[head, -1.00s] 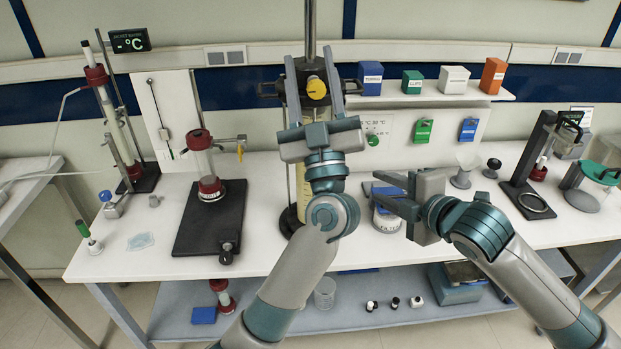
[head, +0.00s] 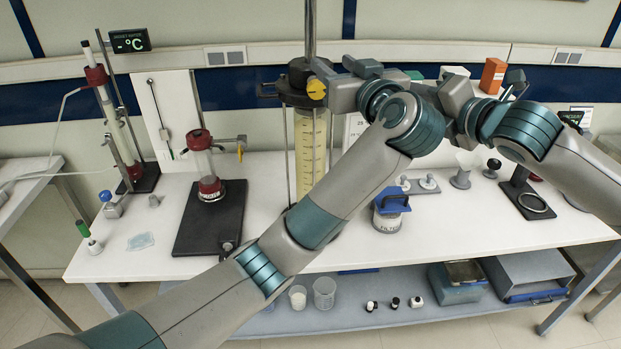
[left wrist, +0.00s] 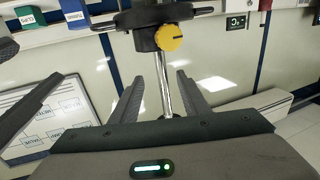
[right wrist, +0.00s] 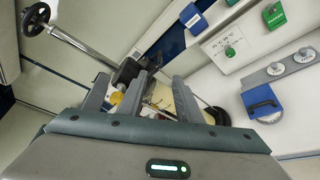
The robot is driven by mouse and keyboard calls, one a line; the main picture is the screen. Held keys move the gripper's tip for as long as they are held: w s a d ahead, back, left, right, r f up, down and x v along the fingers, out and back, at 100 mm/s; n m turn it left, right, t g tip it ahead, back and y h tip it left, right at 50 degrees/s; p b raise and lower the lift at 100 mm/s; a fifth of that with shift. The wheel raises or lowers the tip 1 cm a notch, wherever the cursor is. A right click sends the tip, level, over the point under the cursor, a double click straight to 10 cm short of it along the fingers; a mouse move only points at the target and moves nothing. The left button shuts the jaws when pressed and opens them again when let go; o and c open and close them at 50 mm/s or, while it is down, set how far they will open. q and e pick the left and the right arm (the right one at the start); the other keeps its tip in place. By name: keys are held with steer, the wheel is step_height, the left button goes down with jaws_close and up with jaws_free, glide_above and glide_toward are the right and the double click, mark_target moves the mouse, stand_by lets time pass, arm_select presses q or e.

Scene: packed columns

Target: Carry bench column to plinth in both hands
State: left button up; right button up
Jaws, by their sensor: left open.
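The bench column (head: 308,150) is a tall clear tube of pale yellow packing with a black head, yellow knob and metal rod. It stands upright at the back of the bench. My left gripper (head: 325,82) is open beside its head, at the right. In the left wrist view the open fingers (left wrist: 160,88) lie below the black head and knob, the rod between them in the picture. My right gripper (head: 455,97) is partly hidden behind my left wrist. In the right wrist view its fingers (right wrist: 140,85) are apart, the column beyond them. I cannot clearly identify the plinth.
A black plate (head: 205,220) with a short red-ended column (head: 207,170) lies left. A blue-handled jar (head: 388,210) stands right of the bench column. A tall stand (head: 140,170) is at far left. The front middle of the bench is clear.

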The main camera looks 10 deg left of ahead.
mark_target(306, 42)
arm_select(q)
steer(key=shift+w, duration=0.1)
steer(key=x, duration=1.7)
steer(key=shift+a, duration=0.15)
arm_select(e)
steer(key=x, duration=1.7)
steer(key=shift+w+a+f, duration=0.1)
steer(key=shift+w+a, duration=0.05)
arm_select(q)
steer(key=shift+w, duration=0.1)
steer(key=shift+c, duration=0.4)
arm_select(e)
steer(key=shift+c, duration=0.4)
arm_select(q)
steer(key=c, duration=0.5)
arm_select(e)
steer(key=c, duration=0.5)
arm_select(q)
jaws_close()
arm_select(e)
jaws_close()
arm_select(q)
steer(key=shift+r, duration=0.1)
arm_select(e)
steer(key=shift+w+f, duration=0.1)
